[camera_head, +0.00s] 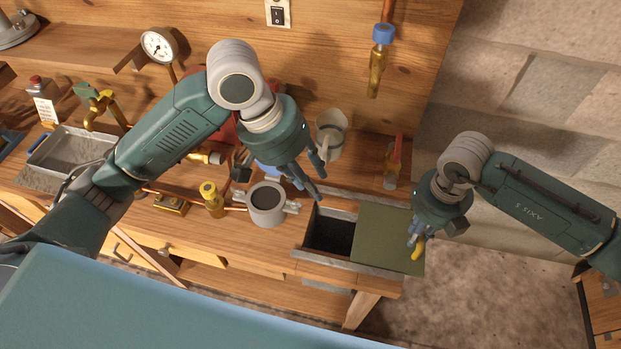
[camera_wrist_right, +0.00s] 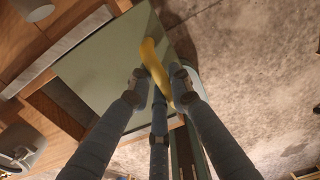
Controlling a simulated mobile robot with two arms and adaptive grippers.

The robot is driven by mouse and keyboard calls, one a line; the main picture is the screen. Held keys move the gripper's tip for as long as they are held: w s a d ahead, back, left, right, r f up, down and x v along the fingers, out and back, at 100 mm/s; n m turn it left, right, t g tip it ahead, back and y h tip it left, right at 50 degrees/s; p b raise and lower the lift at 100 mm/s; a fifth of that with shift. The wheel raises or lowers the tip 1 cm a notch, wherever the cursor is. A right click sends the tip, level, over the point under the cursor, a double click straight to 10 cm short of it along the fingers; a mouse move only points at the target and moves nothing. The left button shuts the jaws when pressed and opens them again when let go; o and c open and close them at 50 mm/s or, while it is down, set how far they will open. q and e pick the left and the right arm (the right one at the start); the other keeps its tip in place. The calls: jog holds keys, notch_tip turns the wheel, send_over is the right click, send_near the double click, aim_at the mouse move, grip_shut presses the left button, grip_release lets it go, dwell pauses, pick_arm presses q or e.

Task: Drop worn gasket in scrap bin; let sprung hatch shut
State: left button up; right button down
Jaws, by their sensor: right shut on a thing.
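The scrap bin (camera_head: 309,244) is set in the right end of the bench, and its dark opening is uncovered on the left side. The flat green hatch (camera_head: 385,232) lies to the right of the opening; it also shows in the right wrist view (camera_wrist_right: 100,75). My right gripper (camera_head: 415,241) is shut on the yellow handle (camera_wrist_right: 152,58) at the hatch's right edge. My left gripper (camera_head: 319,187) is above the bin opening, its fingers apart with nothing visible between them. I cannot make out the worn gasket; the bin's inside is too dark to read.
A grey two-handled pot (camera_head: 267,204) stands just left of the bin. A pale mug (camera_head: 331,134) is behind my left gripper. A copper pipe with a brass valve (camera_head: 213,199) and a metal basin (camera_head: 72,148) are further left. Open floor lies right of the bench.

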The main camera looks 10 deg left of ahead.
jog(key=shift+w, duration=0.15)
jog(key=a+b, duration=0.3)
jog(key=a, duration=0.9)
jog(key=shift+b, duration=0.3)
jog(key=c, duration=1.5)
grip_release()
jog(key=shift+a, duration=0.2)
jog(key=shift+d, duration=0.1)
jog(key=shift+r, duration=0.1)
notch_tip(320, 180, up, 12)
jog(key=shift+f, duration=0.1)
